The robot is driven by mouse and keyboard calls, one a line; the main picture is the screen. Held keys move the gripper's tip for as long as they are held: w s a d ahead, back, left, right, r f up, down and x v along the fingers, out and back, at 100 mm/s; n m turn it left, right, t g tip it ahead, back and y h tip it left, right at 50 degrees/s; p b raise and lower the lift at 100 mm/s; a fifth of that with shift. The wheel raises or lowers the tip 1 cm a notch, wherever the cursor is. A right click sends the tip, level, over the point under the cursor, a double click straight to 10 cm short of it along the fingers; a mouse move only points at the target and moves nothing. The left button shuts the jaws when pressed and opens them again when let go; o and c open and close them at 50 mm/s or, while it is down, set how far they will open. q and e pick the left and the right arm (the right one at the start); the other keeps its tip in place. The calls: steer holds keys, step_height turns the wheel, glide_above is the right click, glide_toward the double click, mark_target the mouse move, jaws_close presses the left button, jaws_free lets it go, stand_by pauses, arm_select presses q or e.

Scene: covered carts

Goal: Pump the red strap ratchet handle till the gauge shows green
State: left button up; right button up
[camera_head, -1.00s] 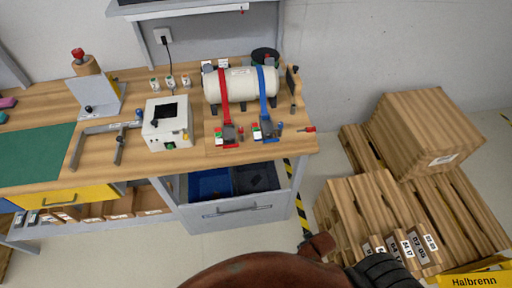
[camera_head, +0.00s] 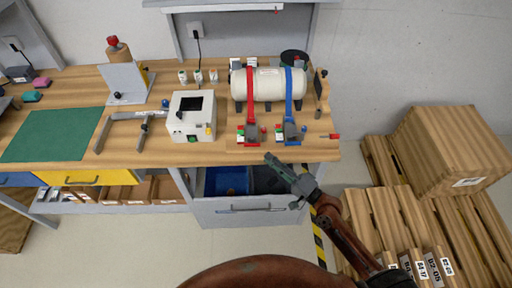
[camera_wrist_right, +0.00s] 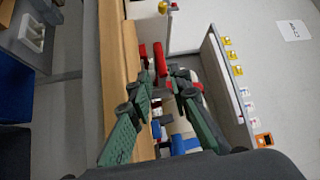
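The red strap (camera_head: 250,90) runs over a white tank (camera_head: 268,86) on the wooden bench. Its ratchet (camera_head: 252,132) sits at the strap's front end, with a small red-and-green indicator (camera_head: 240,134) beside it; its reading is too small to tell. A blue strap (camera_head: 289,88) and its ratchet (camera_head: 290,131) stand just to the right. My right gripper (camera_head: 281,172) is in front of the bench's front edge, below and apart from both ratchets. In the right wrist view its two green fingers (camera_wrist_right: 162,95) are spread with a gap between. My left gripper is out of view.
A white box with a dark screen (camera_head: 191,116) stands left of the ratchets. A grey clamp frame (camera_head: 127,127) and a green mat (camera_head: 52,135) lie further left. An open drawer (camera_head: 238,209) is under the bench. Cartons and pallets (camera_head: 455,152) stand at right.

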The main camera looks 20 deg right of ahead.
mark_target(252, 132)
steer(key=p+x, duration=0.1)
steer(key=x, duration=0.6)
steer(key=shift+w+a, duration=0.1)
steer(key=shift+w, duration=0.25)
jaws_close()
stand_by(0.3)
